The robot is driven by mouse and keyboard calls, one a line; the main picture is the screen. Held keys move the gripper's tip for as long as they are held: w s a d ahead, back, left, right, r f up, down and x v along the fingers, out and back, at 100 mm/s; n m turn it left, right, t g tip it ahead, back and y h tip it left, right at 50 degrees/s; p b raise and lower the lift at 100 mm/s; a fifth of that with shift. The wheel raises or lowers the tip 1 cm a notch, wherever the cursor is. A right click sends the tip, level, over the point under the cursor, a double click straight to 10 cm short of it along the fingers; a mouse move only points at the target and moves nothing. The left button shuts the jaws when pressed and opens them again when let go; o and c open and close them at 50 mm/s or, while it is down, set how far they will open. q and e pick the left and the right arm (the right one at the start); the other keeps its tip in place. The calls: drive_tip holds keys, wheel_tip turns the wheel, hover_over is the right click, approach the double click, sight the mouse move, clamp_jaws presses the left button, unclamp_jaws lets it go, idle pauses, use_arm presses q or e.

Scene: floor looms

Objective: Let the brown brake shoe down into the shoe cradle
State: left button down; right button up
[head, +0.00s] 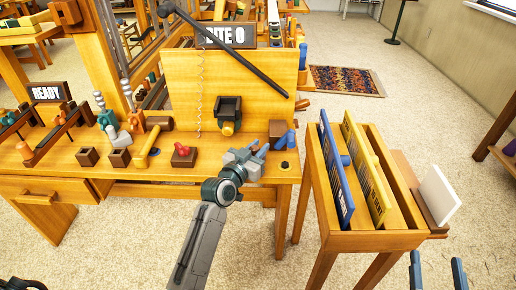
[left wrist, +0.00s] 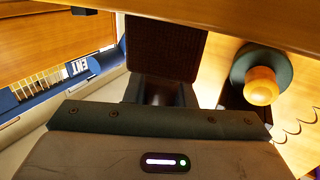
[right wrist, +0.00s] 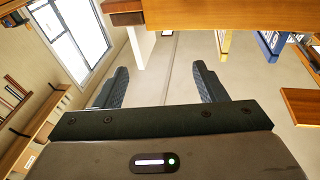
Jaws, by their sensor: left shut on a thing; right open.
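The brown brake shoe (head: 277,127) is a small brown block at the lower right of the upright wooden board. My left gripper (head: 275,145) reaches over the bench and is shut on it. In the left wrist view the shoe (left wrist: 165,48) shows as a dark textured block at the fingers. A dark open box (head: 228,106) on the board, left of the shoe, looks like the shoe cradle, though I cannot be sure. The shoe is apart from that box. Its height above the bench is unclear. My right gripper (head: 437,272) is open and empty, over the floor right of the bench.
A yellow knob (head: 227,128) sits just below the dark box. A dark puck (head: 286,166) lies near the bench's right corner. A red knob (head: 183,150) and a mallet (head: 150,138) stand left. A slanting dark rod (head: 222,46) crosses above. A rack (head: 376,243) with panels stands right.

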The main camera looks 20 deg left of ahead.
use_arm(q)
drive_tip(key=shift+r, duration=0.25)
drive_tip(key=shift+r+p, duration=0.4)
drive_tip(key=shift+p, duration=0.15)
drive_tip(key=shift+r, duration=0.3)
drive_tip(key=shift+r+p, duration=0.45)
drive_tip(key=shift+p, duration=0.2)
drive_tip(key=shift+r+p, duration=0.4)
drive_tip(key=shift+r, duration=0.05)
drive_tip(key=shift+r+p, duration=0.5)
drive_tip(key=shift+r, duration=0.05)
drive_tip(key=shift+r+p, duration=0.65)
drive_tip(key=shift+r, duration=0.1)
drive_tip(key=shift+r+p, duration=0.3)
drive_tip(key=shift+r, duration=0.05)
use_arm(e)
drive_tip(key=s+f+g, duration=1)
drive_tip(key=f+g, duration=0.3)
drive_tip(key=shift+s+f+h, duration=0.15)
drive_tip(key=shift+f+h, duration=0.1)
drive_tip(key=shift+h, duration=0.05)
